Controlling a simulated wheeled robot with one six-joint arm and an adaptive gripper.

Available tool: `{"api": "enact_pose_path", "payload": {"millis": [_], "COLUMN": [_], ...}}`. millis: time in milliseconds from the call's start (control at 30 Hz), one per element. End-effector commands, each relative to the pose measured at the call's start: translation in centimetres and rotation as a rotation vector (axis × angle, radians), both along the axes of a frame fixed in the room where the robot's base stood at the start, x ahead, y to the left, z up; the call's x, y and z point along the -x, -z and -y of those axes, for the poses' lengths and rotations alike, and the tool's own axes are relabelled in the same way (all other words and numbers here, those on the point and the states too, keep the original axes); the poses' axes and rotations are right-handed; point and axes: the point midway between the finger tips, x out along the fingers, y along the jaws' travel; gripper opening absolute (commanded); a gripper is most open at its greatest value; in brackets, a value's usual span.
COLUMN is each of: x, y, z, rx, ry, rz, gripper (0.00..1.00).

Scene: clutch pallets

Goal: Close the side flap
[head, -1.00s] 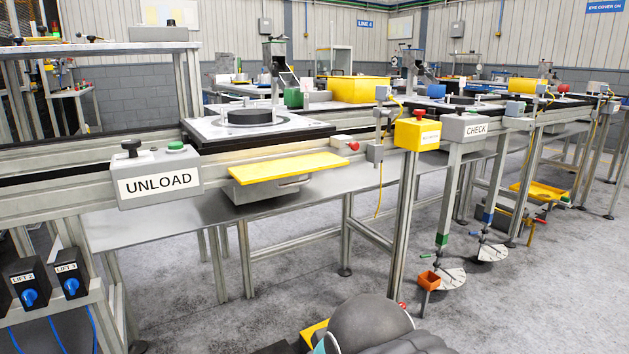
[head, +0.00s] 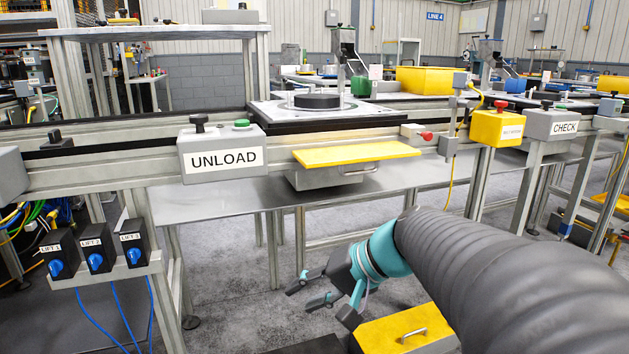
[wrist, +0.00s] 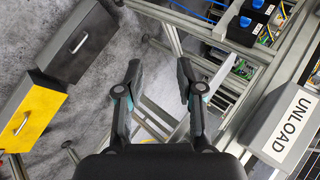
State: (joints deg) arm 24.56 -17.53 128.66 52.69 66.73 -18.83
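A flat yellow panel (head: 357,153) sticks out nearly level above a grey metal box with a handle (head: 335,178), under the conveyor in the head view. It looks like the side flap, but no label confirms this. Its hinge edge is hard to make out. My gripper (head: 306,292) is low in front of the bench, below and left of the panel and well apart from it. Its fingers are spread with nothing between them. The wrist view also shows my gripper (wrist: 159,72) open and empty; the panel is not in that view.
The grey UNLOAD box (head: 222,153) with its knob and green button is left of the panel. Lift switches (head: 97,249) with blue knobs stand lower left. A yellow box (head: 497,127) and the CHECK box (head: 558,126) are at right. A metal shelf (head: 160,204) runs beneath the conveyor.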

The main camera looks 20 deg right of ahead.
Motion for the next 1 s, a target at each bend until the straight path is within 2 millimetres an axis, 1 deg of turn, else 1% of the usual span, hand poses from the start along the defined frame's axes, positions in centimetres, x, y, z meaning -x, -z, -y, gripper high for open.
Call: {"api": "enact_pose_path", "payload": {"millis": [33, 67, 100, 167, 200, 267, 300, 367, 400, 500, 533, 600, 700, 767, 867, 1000], "x": [-2.2, -3.4, -4.9, -7.2, -8.5, -10.1, -10.9, -11.8, -12.2, -12.7, -12.7, -12.8, -13.1, -13.5, -14.7, -16.9], "y": [-0.2, -0.7, -1.5, -2.6, -3.4, -4.4, -5.1, -5.9, -6.4, -7.3, -7.5, -7.8, -8.1, -8.3, -8.5, -9.0], "z": [1.6, 2.5, 3.9, 6.6, 8.6, 11.8, 14.0, 17.2, 19.1, 23.1, 23.9, 25.4, 26.1, 26.0, 25.3, 24.2], "rx": [-0.092, -0.145, -0.215, -0.313, -0.372, -0.45, -0.495, -0.55, -0.579, -0.629, -0.638, -0.656, -0.664, -0.666, -0.666, -0.666], "ry": [0.047, 0.073, 0.109, 0.165, 0.203, 0.261, 0.297, 0.348, 0.379, 0.44, 0.452, 0.475, 0.486, 0.487, 0.485, 0.483], "rz": [0.026, 0.05, 0.088, 0.154, 0.204, 0.281, 0.333, 0.409, 0.455, 0.549, 0.57, 0.606, 0.631, 0.632, 0.63, 0.629], "gripper": [0.37, 0.37, 0.37, 0.37, 0.37, 0.37, 0.37, 0.37, 0.37, 0.37, 0.37, 0.37, 0.37, 0.37, 0.37, 0.37]}}
